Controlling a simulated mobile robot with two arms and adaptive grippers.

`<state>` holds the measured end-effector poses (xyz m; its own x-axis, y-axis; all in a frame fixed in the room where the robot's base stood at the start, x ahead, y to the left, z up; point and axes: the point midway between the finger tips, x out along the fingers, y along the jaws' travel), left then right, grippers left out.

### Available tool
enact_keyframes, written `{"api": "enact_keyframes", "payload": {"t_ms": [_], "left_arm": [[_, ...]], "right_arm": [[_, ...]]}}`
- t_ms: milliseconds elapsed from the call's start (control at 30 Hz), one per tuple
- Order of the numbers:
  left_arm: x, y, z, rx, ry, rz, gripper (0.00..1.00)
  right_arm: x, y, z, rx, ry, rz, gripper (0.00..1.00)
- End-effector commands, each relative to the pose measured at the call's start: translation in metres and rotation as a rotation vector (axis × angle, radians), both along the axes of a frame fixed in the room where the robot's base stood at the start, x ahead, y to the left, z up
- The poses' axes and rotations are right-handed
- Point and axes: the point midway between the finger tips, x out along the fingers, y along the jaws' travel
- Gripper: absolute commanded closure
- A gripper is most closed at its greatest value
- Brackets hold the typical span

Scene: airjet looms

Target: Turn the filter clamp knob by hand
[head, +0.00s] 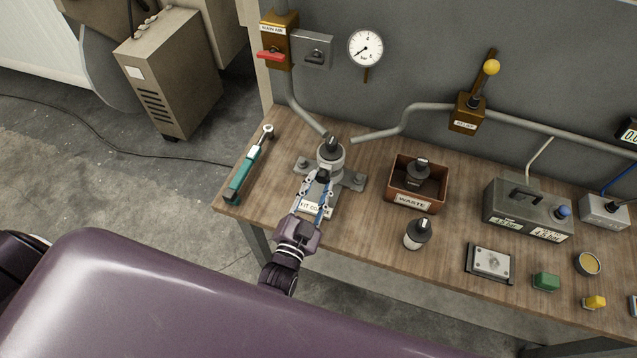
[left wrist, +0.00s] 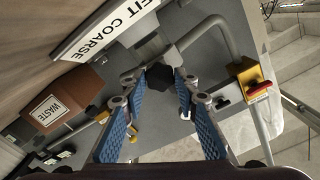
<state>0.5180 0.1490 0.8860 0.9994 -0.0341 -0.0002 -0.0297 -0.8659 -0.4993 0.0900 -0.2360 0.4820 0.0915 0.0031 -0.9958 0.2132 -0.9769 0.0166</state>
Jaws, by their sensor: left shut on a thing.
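The filter housing (head: 330,160) is a grey cylinder with a dark top, standing on a bracket plate on the wooden bench. A dark faceted knob (left wrist: 160,77) shows at the housing's front in the left wrist view. My left gripper (head: 322,180) reaches in from the bench's front edge, and its blue-padded fingers are closed on the knob. In the left wrist view the two fingertips (left wrist: 157,84) lie on either side of the knob. In the head view the fingers partly hide the knob and a label plate (head: 313,208). My right gripper is not in view.
A green tool (head: 247,170) lies at the left bench edge. Pipes run behind, with a MAIN AIR valve (head: 277,40) and a gauge (head: 365,48) on the grey panel.

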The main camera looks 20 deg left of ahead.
Motion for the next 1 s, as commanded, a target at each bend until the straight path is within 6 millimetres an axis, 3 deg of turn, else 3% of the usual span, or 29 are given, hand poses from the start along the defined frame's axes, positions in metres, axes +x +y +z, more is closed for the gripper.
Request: {"api": "enact_keyframes", "payload": {"t_ms": [100,133,233,567,1000], "left_arm": [[0.0,0.0,0.0,-0.003,0.0,-0.001,0.9],[0.0,0.0,0.0,-0.004,0.0,-0.001,0.69],[0.0,0.0,0.0,-0.005,0.0,0.0,0.59],[-0.002,0.0,0.0,-0.007,0.0,0.0,0.59],[-0.02,0.001,0.0,-0.007,0.0,0.0,0.59]], "right_arm": [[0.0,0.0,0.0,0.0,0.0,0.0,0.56],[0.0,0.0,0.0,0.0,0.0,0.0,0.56],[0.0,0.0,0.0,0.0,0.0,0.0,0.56],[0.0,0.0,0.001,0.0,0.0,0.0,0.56],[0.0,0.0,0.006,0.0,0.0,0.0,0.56]]}}
